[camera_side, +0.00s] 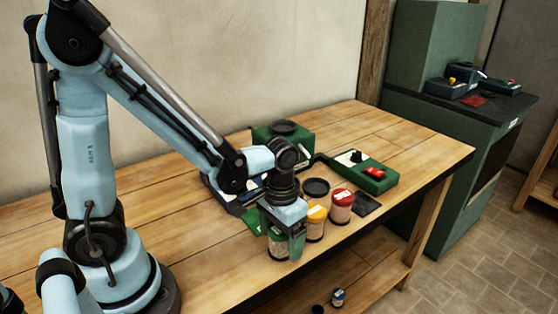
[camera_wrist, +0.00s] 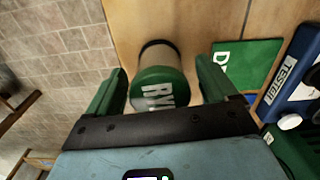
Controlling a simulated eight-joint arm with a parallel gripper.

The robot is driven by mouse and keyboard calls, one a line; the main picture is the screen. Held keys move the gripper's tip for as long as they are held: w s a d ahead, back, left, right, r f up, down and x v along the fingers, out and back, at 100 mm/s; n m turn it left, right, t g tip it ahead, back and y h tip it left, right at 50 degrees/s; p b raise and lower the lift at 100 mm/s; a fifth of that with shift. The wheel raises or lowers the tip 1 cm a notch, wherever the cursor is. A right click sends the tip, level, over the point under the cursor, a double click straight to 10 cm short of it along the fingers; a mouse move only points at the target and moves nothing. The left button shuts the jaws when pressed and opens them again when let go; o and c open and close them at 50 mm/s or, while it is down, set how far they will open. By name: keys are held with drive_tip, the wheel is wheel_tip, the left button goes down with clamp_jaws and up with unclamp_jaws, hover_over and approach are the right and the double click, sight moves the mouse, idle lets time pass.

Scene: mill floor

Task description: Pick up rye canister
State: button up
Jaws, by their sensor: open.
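The rye canister (camera_wrist: 160,90) has a green lid with white letters, of which "RY" is readable, and a pale body. In the wrist view it stands between the two green fingers of my gripper (camera_wrist: 160,80), with a gap on each side. My gripper is open. In the side view my gripper (camera_side: 285,238) is low over the front edge of the bench, around the canister (camera_side: 279,250). The fingers and wrist hide its lid and part of its body there.
A yellow-lidded canister (camera_side: 316,224) and a red-lidded canister (camera_side: 341,207) stand close by on the right. Behind are a green box with a dark round top (camera_side: 284,143) and a green control box (camera_side: 364,173). A blue tester (camera_wrist: 293,78) and a green mat (camera_wrist: 240,62) lie right in the wrist view.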

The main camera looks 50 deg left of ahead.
drive_tip(key=shift+f, duration=0.15)
drive_tip(key=shift+c, duration=0.3)
drive_tip(key=c, duration=1.2)
